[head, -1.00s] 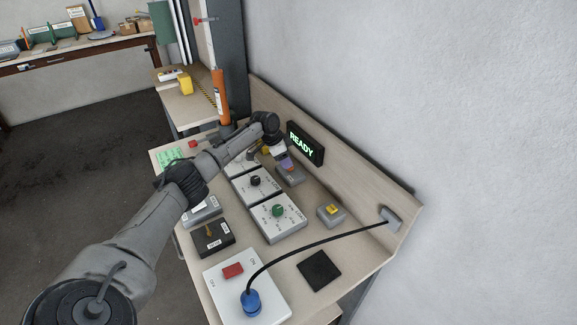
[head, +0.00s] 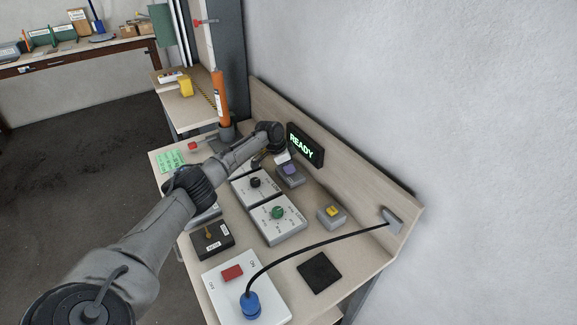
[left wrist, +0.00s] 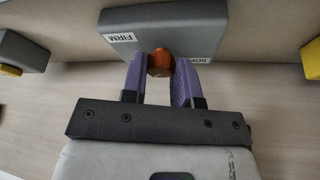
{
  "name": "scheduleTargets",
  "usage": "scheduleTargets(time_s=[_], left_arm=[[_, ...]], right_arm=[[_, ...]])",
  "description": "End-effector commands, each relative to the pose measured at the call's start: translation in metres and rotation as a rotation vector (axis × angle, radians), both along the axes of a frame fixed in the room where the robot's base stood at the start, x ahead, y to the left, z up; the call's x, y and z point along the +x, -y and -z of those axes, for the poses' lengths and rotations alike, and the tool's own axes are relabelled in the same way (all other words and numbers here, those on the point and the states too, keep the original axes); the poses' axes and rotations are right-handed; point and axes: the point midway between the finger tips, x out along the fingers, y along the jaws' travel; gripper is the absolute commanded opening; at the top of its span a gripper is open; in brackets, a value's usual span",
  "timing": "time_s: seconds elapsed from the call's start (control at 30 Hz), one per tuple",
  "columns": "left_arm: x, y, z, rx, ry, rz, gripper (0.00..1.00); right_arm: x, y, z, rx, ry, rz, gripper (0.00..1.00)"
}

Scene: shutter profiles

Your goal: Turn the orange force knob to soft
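The orange force knob (left wrist: 159,62) sits at the edge of a grey box (left wrist: 185,25) in the left wrist view. The box carries an upside-down FIRM label (left wrist: 119,38) on the left and a partly hidden SOFT label (left wrist: 197,60) on the right. My left gripper (left wrist: 161,68) has its purple fingers on either side of the knob, and they appear to touch it on both sides. In the head view the left gripper (head: 290,168) covers the knob on its grey box (head: 291,181). The knob's pointing direction cannot be told. My right gripper is not in view.
A READY display (head: 304,146) stands behind the box. A green-knob panel (head: 278,222), a black-knob panel (head: 255,190) and a yellow-button box (head: 331,216) stand nearer. A black cable (head: 310,243) crosses to a blue plug (head: 250,305). An orange cylinder (head: 220,100) stands beyond.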

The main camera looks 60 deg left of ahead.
Motion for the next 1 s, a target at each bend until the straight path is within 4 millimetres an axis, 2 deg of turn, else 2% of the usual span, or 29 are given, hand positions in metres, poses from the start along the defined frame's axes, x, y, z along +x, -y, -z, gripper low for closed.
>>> scheduleTargets(time_s=[0.03, 0.23, 0.47, 0.67, 1.0], left_arm=[[0.000, 0.000, 0.000, -0.001, 0.000, 0.000, 0.22], [0.000, 0.000, 0.000, -0.001, 0.000, 0.000, 0.03], [-0.001, 0.000, -0.003, -0.001, -0.001, -0.027, 0.03], [-0.001, 0.002, -0.007, -0.003, -0.002, -0.133, 0.03], [-0.001, 0.004, -0.007, -0.003, -0.002, -0.428, 0.03]], right_arm=[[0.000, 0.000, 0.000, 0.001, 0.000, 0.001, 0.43], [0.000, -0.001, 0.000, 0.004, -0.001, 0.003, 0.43], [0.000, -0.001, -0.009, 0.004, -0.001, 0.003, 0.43], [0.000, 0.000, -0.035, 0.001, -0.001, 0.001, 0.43], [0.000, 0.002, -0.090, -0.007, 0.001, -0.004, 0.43]])
